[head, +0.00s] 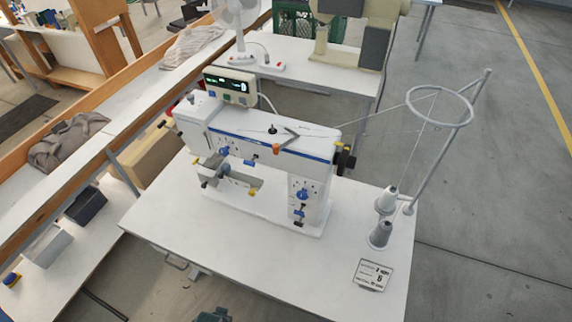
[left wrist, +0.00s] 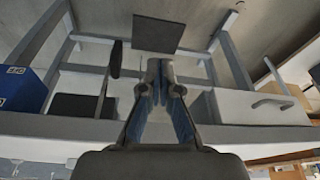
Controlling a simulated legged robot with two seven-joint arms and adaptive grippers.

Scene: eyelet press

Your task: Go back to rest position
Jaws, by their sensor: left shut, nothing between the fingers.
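A white sewing-type machine (head: 265,160) with a blue stripe stands on a white table (head: 340,265) in the head view. A control box with a lit green display (head: 230,86) sits on its top left. My left gripper (left wrist: 163,68) shows in the left wrist view, its two fingers together and nothing between them. It hangs apart from the shelves and frame behind it. In the head view neither gripper can be made out; only a small dark piece shows at the bottom edge. My right gripper is not in view.
A small label card (head: 373,275) lies at the front right. A side bench (head: 95,150) runs along the left. Grey floor on the right (head: 480,200) is clear.

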